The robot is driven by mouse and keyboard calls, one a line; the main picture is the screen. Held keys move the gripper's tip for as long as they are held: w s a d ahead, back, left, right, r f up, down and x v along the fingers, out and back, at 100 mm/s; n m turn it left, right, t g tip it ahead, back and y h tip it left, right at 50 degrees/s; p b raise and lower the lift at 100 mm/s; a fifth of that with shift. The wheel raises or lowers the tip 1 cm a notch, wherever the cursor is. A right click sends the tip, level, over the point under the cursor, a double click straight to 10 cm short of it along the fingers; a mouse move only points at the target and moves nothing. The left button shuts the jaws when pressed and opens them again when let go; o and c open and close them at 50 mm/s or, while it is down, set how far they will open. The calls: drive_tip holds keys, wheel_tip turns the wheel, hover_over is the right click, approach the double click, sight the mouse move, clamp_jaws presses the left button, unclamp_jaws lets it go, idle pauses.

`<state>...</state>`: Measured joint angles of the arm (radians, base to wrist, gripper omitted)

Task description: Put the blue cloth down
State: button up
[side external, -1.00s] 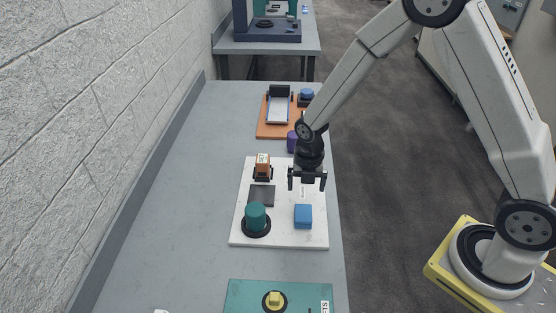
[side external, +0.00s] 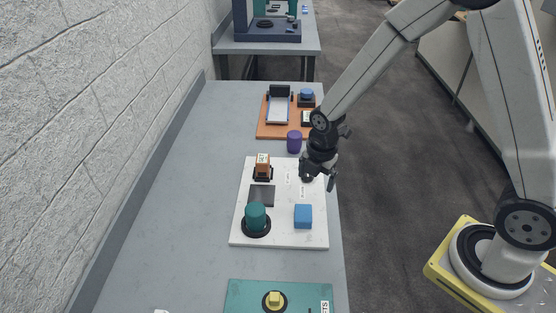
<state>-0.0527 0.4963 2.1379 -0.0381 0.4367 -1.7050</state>
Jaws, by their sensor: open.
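The blue cloth (side external: 303,216) looks like a small folded blue block. It lies on the front right part of the white board (side external: 285,239), apart from my gripper. My gripper (side external: 318,183) is open, with nothing seen between its fingers. It is tilted and hangs above the right edge of the white board, behind the cloth in the picture.
On the white board stand a teal cylinder (side external: 256,216) on a black base, a dark square pad (side external: 261,195) and an orange-brown item (side external: 263,167). A purple cylinder (side external: 294,142) stands behind it. A teal board (side external: 250,296) lies in front. The left of the table (side external: 170,200) is clear.

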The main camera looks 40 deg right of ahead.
drive_tip(key=s+d+r+m+t, duration=0.1)
drive_tip(key=s+r+m, duration=0.2)
drive_tip(key=m, duration=0.7)
drive_tip(key=s+r+m, duration=0.4)
drive_tip(key=s+m, duration=0.3)
drive_tip(key=m, duration=0.3)
drive_tip(key=shift+d+m+t, duration=0.3)
drive_tip(key=shift+d+t, duration=0.05)
drive_tip(key=shift+t, duration=0.05)
